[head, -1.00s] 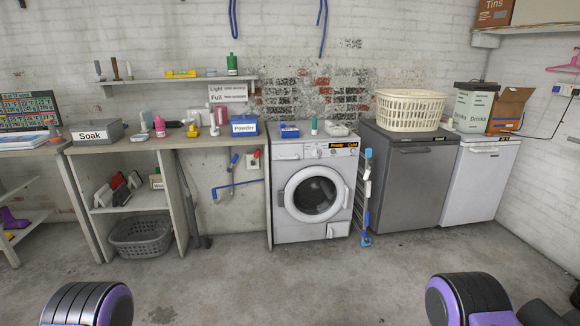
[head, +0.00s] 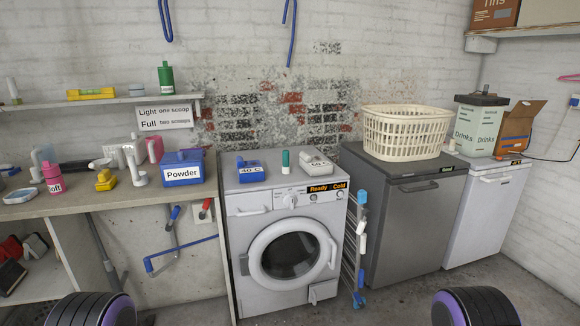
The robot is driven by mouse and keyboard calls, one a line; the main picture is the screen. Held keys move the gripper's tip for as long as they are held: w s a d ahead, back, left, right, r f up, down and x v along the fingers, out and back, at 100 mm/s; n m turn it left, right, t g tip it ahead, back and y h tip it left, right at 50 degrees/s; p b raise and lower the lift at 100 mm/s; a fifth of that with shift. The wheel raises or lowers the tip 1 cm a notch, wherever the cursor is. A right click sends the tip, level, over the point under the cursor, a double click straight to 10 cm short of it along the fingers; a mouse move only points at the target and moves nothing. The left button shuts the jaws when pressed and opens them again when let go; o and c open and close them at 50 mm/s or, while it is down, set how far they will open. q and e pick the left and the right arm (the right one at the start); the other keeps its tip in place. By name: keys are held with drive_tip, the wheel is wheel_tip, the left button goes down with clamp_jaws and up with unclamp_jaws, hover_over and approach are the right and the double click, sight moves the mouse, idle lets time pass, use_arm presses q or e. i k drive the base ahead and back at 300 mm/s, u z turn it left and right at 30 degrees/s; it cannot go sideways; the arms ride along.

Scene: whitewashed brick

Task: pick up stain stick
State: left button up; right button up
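A small upright stick with a green body and a pale base (head: 286,161) stands on top of the white washing machine (head: 262,182); it looks like the stain stick, though no label is readable. It stands between a blue box marked 40 C (head: 251,170) and a white rounded object (head: 316,165), apart from both. Neither gripper is in view. Only black and purple rounded parts of my arms show at the bottom left and bottom right, well short of the machine.
Left of the machine, a counter holds a blue Powder box (head: 183,168), a pink bottle (head: 53,177) and a yellow item (head: 106,180). A folded rack (head: 360,245) stands at the machine's right side. A grey appliance (head: 410,215) carries a cream basket (head: 405,135).

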sight(285, 167)
drive_tip(key=z, duration=0.05)
drive_tip(key=i, duration=2.1)
drive_tip(key=u, duration=0.45)
